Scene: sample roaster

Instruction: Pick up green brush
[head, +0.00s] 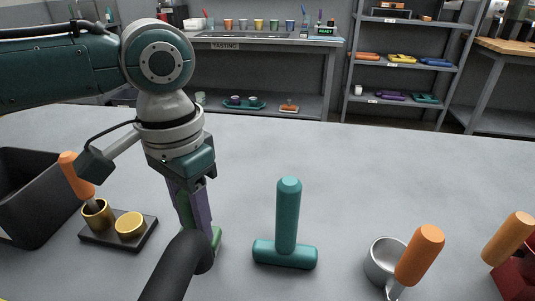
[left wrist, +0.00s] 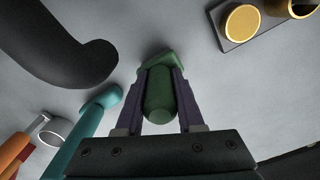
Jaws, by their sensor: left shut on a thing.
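The green brush (left wrist: 159,97) is between the two purple fingers of my left gripper (left wrist: 158,85) in the left wrist view. The fingers are shut on its dark green handle. In the head view the green brush (head: 216,238) shows only in part, at the lower end of my left gripper (head: 197,212); the fingers and a black curved tube hide the rest. Its base looks at or close to the table top, and I cannot tell whether it touches. My right gripper is in neither view.
A teal brush-like tool (head: 287,222) stands just right of the gripper. A metal cup with an orange handle (head: 422,252) is further right. A black bin (head: 35,190) and a tray with brass cups (head: 110,235) are left. A black curved tube (head: 180,265) is close in front.

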